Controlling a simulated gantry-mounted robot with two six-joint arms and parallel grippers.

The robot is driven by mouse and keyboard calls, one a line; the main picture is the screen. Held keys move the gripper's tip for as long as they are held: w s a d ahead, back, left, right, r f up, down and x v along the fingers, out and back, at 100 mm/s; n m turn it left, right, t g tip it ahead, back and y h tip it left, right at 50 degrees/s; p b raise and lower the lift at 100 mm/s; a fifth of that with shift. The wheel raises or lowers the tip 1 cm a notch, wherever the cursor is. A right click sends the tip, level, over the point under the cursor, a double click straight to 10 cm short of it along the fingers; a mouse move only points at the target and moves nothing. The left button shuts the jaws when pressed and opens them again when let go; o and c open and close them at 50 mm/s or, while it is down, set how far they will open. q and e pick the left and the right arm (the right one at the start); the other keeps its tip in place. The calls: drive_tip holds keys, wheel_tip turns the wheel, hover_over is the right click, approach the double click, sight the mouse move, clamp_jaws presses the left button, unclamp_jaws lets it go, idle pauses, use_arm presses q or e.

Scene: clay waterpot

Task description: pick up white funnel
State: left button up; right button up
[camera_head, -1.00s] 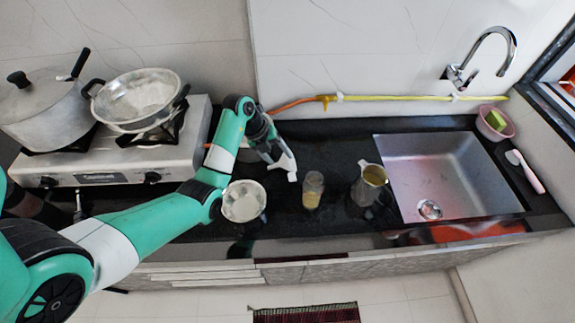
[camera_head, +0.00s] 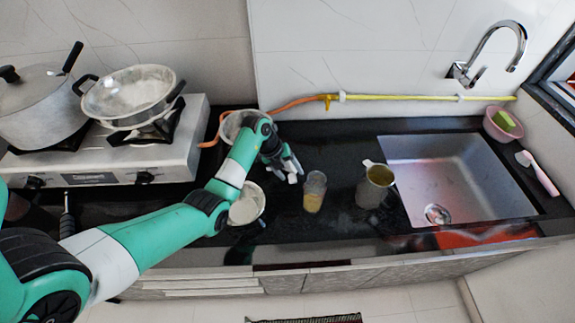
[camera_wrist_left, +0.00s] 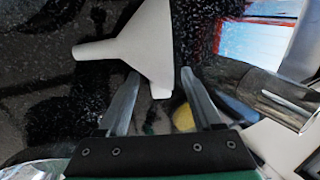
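The white funnel (camera_wrist_left: 150,45) lies on the black counter in the left wrist view, with its narrow spout pointing left. A small tab on its lower edge sits between my fingers. My left gripper (camera_wrist_left: 160,76) is open, with its fingertips at the funnel's lower edge; I cannot tell whether they touch it. In the head view my left gripper (camera_head: 291,172) reaches down over the counter and hides most of the funnel; a small white part (camera_head: 292,179) shows at the fingertips. My right gripper is not in view.
A glass with yellowish contents (camera_head: 314,193) and a metal pitcher (camera_head: 372,191) stand right of the gripper. A pale bowl (camera_head: 246,204) and a pot (camera_head: 230,127) are close to my arm. The sink (camera_head: 465,175) is farther right; the stove (camera_head: 150,175) is left.

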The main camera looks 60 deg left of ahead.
use_arm(q)
clamp_jaws()
